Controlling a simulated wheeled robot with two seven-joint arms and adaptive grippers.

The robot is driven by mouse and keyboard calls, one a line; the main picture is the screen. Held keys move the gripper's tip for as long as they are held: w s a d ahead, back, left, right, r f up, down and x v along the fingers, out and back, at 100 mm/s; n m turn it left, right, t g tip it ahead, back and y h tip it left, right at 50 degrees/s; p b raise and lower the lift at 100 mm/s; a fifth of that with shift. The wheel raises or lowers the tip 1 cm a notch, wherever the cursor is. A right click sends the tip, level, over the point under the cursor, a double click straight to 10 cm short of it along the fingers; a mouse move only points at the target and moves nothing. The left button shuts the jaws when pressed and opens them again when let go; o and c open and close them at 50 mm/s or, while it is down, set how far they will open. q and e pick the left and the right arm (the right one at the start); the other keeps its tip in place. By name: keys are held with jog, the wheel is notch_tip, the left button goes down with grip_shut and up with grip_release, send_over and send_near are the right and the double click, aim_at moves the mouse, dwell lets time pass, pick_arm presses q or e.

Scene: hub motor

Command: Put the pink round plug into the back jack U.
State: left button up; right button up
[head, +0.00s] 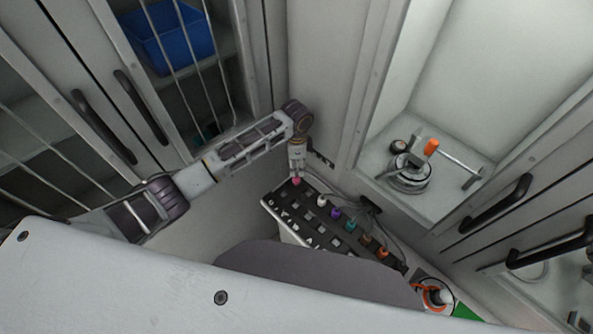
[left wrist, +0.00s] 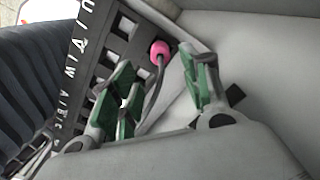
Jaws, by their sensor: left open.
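The pink round plug (head: 296,181) is at the far left end of the black jack panel (head: 276,208), near the letter U. In the left wrist view the pink plug (left wrist: 160,50) is beside the panel's edge, with a dark cable running from it. I cannot tell whether it touches the panel. My left gripper (head: 297,172) points down just above the plug. In the wrist view its green-padded fingers (left wrist: 157,62) are apart, with the plug near the gap between their tips. Dark square jack openings (left wrist: 125,24) show beside the letter U. My right gripper is not in view.
White (head: 321,201), purple (head: 336,212), teal (head: 350,225) and orange (head: 383,252) plugs stand along the panel, with cables behind them. A wall stands close behind the gripper. A metal fixture with an orange part (head: 431,147) sits in the right recess.

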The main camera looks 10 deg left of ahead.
pick_arm(q)
jog(key=shift+r, duration=1.8)
